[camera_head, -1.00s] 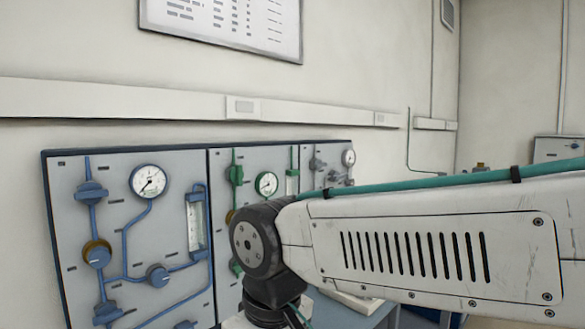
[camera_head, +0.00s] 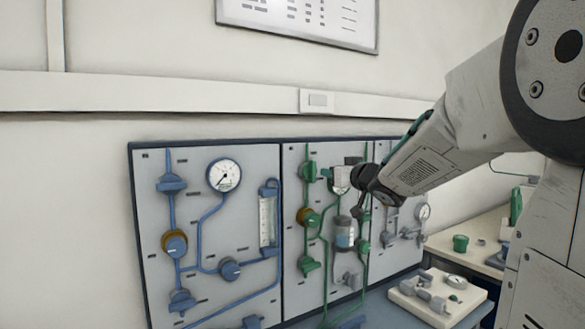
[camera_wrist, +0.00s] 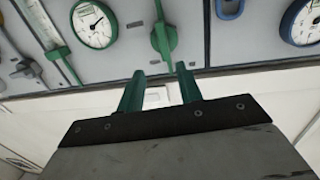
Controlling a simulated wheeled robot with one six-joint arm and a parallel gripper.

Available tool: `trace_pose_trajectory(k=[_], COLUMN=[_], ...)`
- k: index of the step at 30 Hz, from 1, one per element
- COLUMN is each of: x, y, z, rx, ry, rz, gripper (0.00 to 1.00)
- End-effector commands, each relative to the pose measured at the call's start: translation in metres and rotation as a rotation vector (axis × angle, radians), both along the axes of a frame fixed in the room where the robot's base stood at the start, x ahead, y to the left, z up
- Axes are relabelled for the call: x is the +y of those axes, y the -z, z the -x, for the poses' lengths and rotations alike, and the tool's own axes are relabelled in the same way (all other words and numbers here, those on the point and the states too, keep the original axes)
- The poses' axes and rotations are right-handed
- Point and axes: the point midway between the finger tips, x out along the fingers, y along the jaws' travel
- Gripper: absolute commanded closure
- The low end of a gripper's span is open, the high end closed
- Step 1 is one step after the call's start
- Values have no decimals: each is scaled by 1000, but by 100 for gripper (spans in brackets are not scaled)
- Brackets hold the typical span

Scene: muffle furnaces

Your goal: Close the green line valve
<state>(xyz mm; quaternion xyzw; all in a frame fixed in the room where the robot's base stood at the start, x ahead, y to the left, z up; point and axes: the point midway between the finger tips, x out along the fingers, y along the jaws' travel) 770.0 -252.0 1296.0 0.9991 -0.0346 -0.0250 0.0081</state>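The green line runs down the middle panel. Its upper green valve (camera_head: 310,171) sits near the panel's top, and it also shows in the wrist view (camera_wrist: 164,38), where its bar handle looks in line with the green pipe. My gripper (camera_head: 333,178) is in front of the middle panel, just right of this valve. In the wrist view my gripper (camera_wrist: 160,72) is open, with two green fingers apart and nothing between them. The handle's end is just beyond the fingertips and looks clear of them. The green-rimmed gauge (camera_wrist: 93,24) is beside the valve.
More green valves are lower: a brass-collared knob (camera_head: 308,217), a lower valve (camera_head: 309,265) and a right one (camera_head: 363,248). The blue-line panel (camera_head: 205,290) is at left, the grey-line panel (camera_head: 410,250) at right. A white tray (camera_head: 415,306) with fittings lies on the bench.

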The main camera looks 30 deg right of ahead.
Motion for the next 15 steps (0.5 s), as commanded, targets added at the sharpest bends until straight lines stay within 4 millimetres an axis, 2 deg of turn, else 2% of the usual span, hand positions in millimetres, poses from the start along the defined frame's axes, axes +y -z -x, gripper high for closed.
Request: trace_pose_trajectory(k=[1, 8, 15], x=[-5, -3, -1], y=[-1, -3, -3], z=[-3, -17, -56], rx=[-17, -50, -49], ry=[-32, -107, -107], rz=[-5, -19, -19], gripper=[65, 65, 65])
